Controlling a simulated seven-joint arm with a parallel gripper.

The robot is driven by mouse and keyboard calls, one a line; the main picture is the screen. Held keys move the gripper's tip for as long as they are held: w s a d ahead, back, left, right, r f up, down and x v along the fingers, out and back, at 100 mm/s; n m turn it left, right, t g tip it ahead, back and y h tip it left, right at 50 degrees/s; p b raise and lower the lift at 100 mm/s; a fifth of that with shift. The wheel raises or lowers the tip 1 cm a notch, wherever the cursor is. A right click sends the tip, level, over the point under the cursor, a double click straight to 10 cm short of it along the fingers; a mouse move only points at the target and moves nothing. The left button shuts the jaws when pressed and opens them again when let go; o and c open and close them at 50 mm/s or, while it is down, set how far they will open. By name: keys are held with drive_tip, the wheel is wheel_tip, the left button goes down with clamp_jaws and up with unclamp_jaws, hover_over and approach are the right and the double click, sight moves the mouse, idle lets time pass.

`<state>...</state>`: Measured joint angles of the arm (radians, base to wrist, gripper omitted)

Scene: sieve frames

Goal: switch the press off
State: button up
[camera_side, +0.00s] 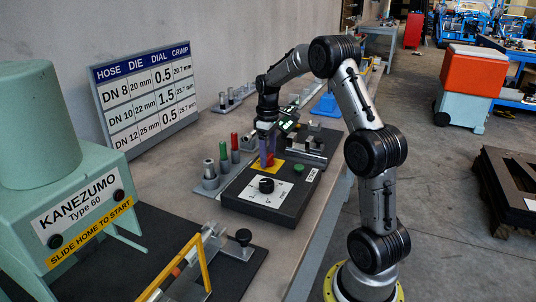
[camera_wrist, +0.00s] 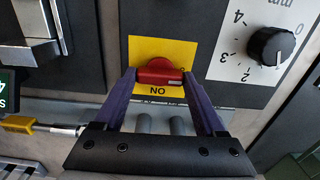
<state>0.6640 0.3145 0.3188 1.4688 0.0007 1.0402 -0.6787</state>
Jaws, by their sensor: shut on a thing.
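The red rotary switch (camera_wrist: 160,70) sits on a yellow plate (camera_wrist: 180,48) on the dark control box (camera_side: 240,200). Lettering that reads ON upside down is on the plate below the knob in the wrist view. The knob's bar lies roughly crosswise there, with a pale mark at its right end. My gripper (camera_wrist: 160,77) has its two purple fingers shut on the red knob, one at each end. In the side view my gripper (camera_side: 267,152) points down at the yellow plate and hides most of the switch. The green press (camera_side: 70,200), labelled KANEZUMO Type 60, stands at left.
A black dial knob (camera_wrist: 271,47) on a white scale is beside the switch. A green button (camera_side: 298,168) is on the same box. Upright dies (camera_side: 235,142) stand left of the box. A settings board (camera_side: 145,95) leans against the wall. A yellow-framed fixture (camera_side: 190,265) is in front.

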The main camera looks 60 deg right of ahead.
sight(268, 156)
drive_tip(key=o, duration=1.3)
wheel_tip(268, 156, up, 14)
